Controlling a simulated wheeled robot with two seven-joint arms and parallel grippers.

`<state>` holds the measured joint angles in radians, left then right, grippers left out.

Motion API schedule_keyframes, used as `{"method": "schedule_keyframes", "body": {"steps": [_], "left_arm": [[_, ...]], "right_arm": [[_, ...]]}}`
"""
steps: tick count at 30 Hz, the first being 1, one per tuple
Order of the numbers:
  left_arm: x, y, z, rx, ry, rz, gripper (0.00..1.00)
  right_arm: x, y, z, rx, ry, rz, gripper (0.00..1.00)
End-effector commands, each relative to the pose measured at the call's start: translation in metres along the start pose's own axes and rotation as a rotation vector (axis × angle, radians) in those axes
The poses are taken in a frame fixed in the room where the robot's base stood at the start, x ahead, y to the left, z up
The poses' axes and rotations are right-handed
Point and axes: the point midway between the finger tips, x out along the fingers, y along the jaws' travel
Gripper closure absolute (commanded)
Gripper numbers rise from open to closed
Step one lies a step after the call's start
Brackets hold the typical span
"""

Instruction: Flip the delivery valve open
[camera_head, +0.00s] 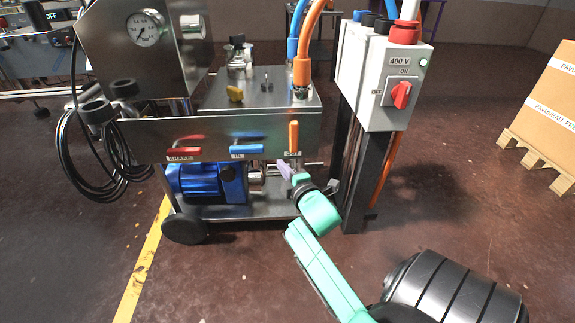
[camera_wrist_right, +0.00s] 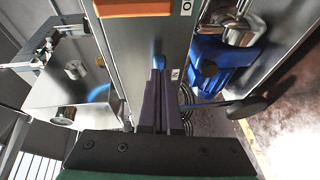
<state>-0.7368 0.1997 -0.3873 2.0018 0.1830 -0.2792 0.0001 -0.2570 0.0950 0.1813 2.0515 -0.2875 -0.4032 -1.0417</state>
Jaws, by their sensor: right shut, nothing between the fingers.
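Three lever valves sit on the machine's steel front. The orange lever (camera_head: 294,136) stands upright at the right end. The blue lever (camera_head: 249,137) and the red lever (camera_head: 186,140) lie level to its left. Small labels sit under the levers; I cannot read them surely. My right gripper (camera_head: 283,168) is shut and empty, just below the orange lever and apart from it. In the right wrist view the shut fingers (camera_wrist_right: 159,76) point along the steel front, with the orange lever (camera_wrist_right: 135,8) at the top edge and the blue lever's end (camera_wrist_right: 158,60) beyond the fingertips. My left gripper is not in view.
A grey switch box (camera_head: 372,80) with a red knob stands on a dark post to the right. A blue motor (camera_head: 207,183) sits on the cart below the levers. Black hose (camera_head: 75,165) hangs at the left. A pallet (camera_head: 540,158) stands far right.

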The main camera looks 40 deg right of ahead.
Motion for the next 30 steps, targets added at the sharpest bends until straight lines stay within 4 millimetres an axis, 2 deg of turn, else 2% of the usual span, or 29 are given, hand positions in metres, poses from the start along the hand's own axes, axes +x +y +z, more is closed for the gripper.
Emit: {"method": "schedule_keyframes", "body": {"steps": [1, 3, 6, 17, 20, 30], "left_arm": [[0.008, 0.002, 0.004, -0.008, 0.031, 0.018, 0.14], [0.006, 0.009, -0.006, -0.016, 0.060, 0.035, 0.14], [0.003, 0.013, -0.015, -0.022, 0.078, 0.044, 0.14], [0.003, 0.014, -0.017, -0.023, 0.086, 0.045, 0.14], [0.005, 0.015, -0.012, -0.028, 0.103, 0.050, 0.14], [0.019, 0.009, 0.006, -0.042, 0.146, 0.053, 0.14]], "right_arm": [[-0.003, 0.003, 0.004, -0.038, -0.007, 0.052, 1.00], [-0.010, 0.022, 0.006, -0.084, -0.017, 0.102, 1.00], [-0.015, 0.037, 0.008, -0.112, -0.024, 0.132, 1.00], [-0.009, 0.040, 0.007, -0.110, -0.022, 0.132, 1.00], [0.004, 0.041, 0.007, -0.108, -0.022, 0.133, 1.00], [0.077, 0.049, 0.008, -0.107, -0.022, 0.133, 1.00]]}}
